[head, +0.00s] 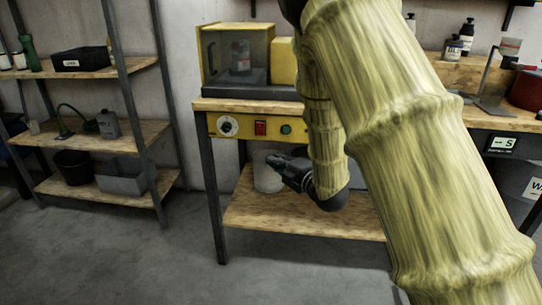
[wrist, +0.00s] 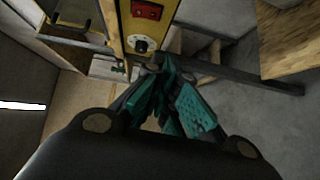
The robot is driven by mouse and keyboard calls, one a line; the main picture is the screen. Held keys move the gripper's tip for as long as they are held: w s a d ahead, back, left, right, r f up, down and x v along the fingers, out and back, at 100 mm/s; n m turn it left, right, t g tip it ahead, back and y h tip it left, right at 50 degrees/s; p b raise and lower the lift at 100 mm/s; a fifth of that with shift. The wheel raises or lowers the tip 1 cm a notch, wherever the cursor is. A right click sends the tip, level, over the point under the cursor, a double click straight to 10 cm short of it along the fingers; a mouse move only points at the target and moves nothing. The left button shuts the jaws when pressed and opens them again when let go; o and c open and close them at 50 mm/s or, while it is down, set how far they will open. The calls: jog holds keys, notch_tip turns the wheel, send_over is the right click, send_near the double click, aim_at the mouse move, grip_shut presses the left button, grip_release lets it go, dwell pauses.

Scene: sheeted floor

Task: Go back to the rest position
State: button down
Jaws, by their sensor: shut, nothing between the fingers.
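My gripper (head: 279,163) shows in the head view at the end of my arm, in front of the workbench and below its yellow control panel. It points to the left and is dark with teal pads. In the wrist view my gripper (wrist: 160,92) has its teal fingers together with nothing between them. My arm, in a yellowish cover, fills much of the right half of the head view and hides part of the bench.
The workbench (head: 245,105) carries a yellow machine with a dark window (head: 236,58). A white bucket (head: 267,178) stands on its lower shelf (head: 290,219). A shelf rack (head: 100,140) with bins stands at left. The floor (head: 110,250) between is clear.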

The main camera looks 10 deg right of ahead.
dwell(0.3)
jog(key=s+d+f+m+g+h, duration=0.1)
jog(key=s+f+m+h, duration=0.15)
jog(key=f, duration=0.45)
jog(key=s+d+f+m+g+h, duration=0.1)
jog(key=s+f+m, duration=0.2)
jog(key=f, duration=0.4)
jog(key=s+d+f+m+g+h, duration=0.3)
jog(key=s+f+m+g, duration=0.75)
jog(key=s+f, duration=1.6)
jog(key=s+f+m+g, duration=0.2)
jog(key=s+m, duration=0.2)
jog(key=s, duration=0.5)
jog(key=s+f+m+g, duration=0.2)
jog(key=s+m, duration=0.1)
jog(key=s, duration=0.7)
notch_tip(320, 180, up, 23)
jog(key=p, duration=2.3)
jog(key=shift+w+a+t+h, duration=0.25)
jog(key=shift+w+t+h, duration=0.1)
jog(key=shift+w+h, duration=0.1)
